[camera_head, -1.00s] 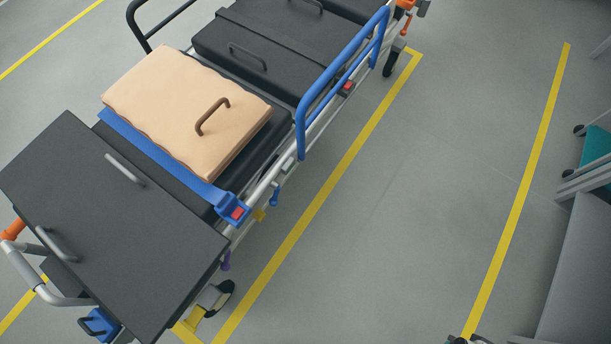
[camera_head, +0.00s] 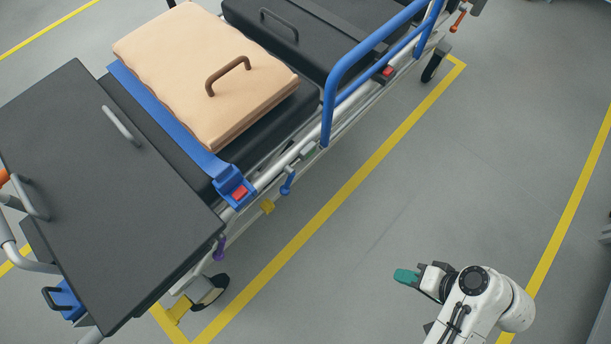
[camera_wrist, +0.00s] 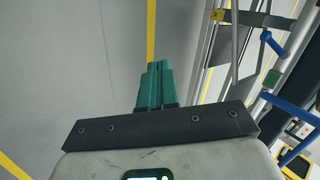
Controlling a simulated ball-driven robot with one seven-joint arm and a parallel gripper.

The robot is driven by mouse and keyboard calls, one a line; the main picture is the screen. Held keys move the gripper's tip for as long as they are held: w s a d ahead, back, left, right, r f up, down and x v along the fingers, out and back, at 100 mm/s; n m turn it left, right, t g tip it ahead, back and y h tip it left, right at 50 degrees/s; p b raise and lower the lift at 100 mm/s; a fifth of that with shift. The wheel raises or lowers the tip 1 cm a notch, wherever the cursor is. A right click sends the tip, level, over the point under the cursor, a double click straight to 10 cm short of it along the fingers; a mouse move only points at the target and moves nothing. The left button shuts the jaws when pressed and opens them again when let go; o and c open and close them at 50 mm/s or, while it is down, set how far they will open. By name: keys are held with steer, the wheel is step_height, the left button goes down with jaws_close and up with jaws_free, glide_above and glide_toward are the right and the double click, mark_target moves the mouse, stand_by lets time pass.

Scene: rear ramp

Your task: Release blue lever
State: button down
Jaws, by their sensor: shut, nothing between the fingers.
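The blue lever (camera_head: 288,182) hangs from the side rail of the stretcher, below the silver tube, in the head view. It also shows in the wrist view (camera_wrist: 272,42) at the upper right. My gripper (camera_head: 404,276) is at the lower right of the head view, over the floor, well apart from the lever. Its green fingers are together in the wrist view (camera_wrist: 157,82), with nothing between them.
The stretcher has a black mattress, a tan pillow (camera_head: 205,85), a blue side rail (camera_head: 345,75) and a blue strap with a red buckle (camera_head: 238,192). A purple lever (camera_head: 219,248) and a yellow part (camera_head: 267,207) are nearby. Floor between my gripper and the stretcher is clear.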

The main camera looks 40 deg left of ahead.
steer(key=w+a+f+n+g+y+b, duration=0.1)
steer(key=w+a+f+g+y+b, duration=0.2)
steer(key=w+a+b, duration=0.4)
steer(key=w+a+f+n+g+y+b, duration=0.1)
steer(key=w+a+f+n+y+b, duration=0.1)
steer(key=a+f+b, duration=0.5)
steer(key=w+a+r+n+g+y+b, duration=0.1)
steer(key=w+a+r+g+y+b, duration=0.2)
steer(key=a+r+b, duration=0.3)
steer(key=w+a+g, duration=0.1)
steer(key=a, duration=0.2)
steer(key=shift+r+n, duration=0.15)
steer(key=shift+n, duration=0.15)
steer(key=shift+a, duration=0.15)
steer(key=b, duration=0.3)
glide_toward(288, 182)
steer(key=w+a+f, duration=0.1)
steer(key=a+f, duration=0.3)
steer(key=a, duration=0.1)
steer(key=shift+s+a+f, duration=0.1)
steer(key=shift+s+a, duration=0.1)
steer(key=shift+s, duration=0.75)
steer(key=shift+s+a+f, duration=0.1)
steer(key=shift+s+a, duration=0.15)
steer(key=shift+s, duration=0.7)
